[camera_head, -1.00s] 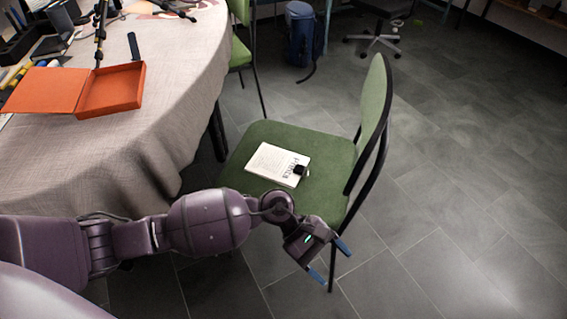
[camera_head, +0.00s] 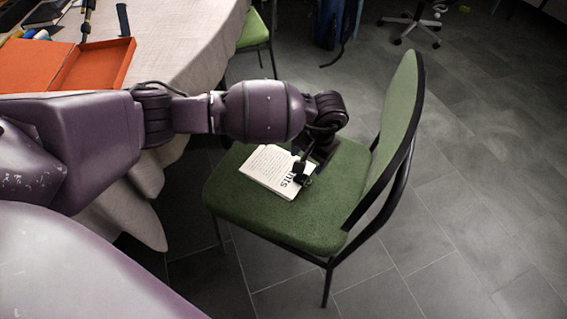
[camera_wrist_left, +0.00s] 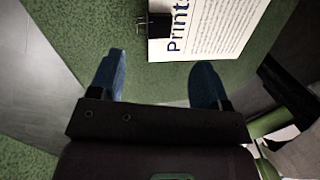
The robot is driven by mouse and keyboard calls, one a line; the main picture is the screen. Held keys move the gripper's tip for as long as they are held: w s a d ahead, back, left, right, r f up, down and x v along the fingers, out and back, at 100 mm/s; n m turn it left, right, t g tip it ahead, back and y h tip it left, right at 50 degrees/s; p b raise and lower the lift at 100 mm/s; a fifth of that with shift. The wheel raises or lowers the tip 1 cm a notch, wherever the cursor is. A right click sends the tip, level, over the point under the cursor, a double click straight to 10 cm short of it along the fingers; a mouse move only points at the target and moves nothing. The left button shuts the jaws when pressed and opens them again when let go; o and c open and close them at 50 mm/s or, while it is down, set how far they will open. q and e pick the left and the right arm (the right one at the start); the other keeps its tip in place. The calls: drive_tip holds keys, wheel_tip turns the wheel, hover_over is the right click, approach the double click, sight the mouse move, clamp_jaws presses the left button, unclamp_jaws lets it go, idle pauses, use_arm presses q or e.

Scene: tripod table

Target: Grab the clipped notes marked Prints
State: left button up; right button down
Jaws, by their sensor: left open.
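The clipped notes (camera_head: 268,167) lie flat on the green seat of a chair (camera_head: 265,215). My right gripper is out of view.
The chair's backrest (camera_head: 391,135) rises close to the right of my left gripper. A cloth-covered table (camera_head: 190,50) with an open orange box (camera_head: 100,62) stands at the left. Another green chair (camera_head: 253,30) is behind. The floor at the right is clear.

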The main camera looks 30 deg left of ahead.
sight(299, 179)
use_arm(q)
drive_tip(key=f, duration=0.3)
drive_tip(key=shift+s+a+f+b, duration=0.15)
drive_tip(key=shift+s+f+b, duration=0.05)
drive_tip(key=shift+s+b, duration=0.15)
drive_tip(key=shift+a+f, duration=0.1)
drive_tip(key=shift+f, duration=0.45)
drive_tip(key=f, duration=0.1)
drive_tip(key=f+b, duration=0.1)
drive_tip(key=f, duration=0.1)
drive_tip(key=shift+s+a+f+b, duration=0.2)
drive_tip(key=shift+s+a+b, duration=0.1)
drive_tip(key=shift+s+b, duration=0.1)
drive_tip(key=shift+w+a+f, duration=0.1)
drive_tip(key=shift+f, duration=0.45)
drive_tip(key=shift+r, duration=0.1)
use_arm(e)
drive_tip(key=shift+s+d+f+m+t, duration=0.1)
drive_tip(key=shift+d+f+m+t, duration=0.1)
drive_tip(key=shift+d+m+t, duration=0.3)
use_arm(q)
drive_tip(key=shift+a, duration=0.1)
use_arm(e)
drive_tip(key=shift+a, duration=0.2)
use_arm(q)
drive_tip(key=c, duration=1.1)
